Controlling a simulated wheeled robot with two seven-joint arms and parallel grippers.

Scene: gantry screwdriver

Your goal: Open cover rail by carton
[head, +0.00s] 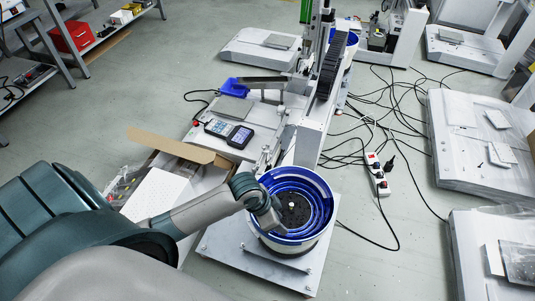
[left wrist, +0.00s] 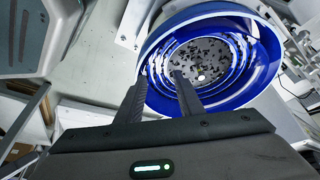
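An open cardboard carton (head: 175,148) stands on the floor left of the gantry machine (head: 312,125), its flap raised. White sheet and clear wrapping show inside it. I cannot tell for sure which part is the cover rail; a dark ribbed rail (head: 330,70) runs along the gantry. My left gripper (head: 277,222) reaches over the blue bowl feeder (head: 325,197), right of the carton. In the left wrist view, its two dark fingers (left wrist: 158,82) are apart with nothing seen between them, and the feeder (left wrist: 255,85) lies beyond. My right gripper is not in view.
A power strip (head: 377,174) and tangled black cables (head: 375,125) lie on the floor to the right. A shelf with a red box (head: 72,36) stands at the far left. Grey floor is clear behind the carton.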

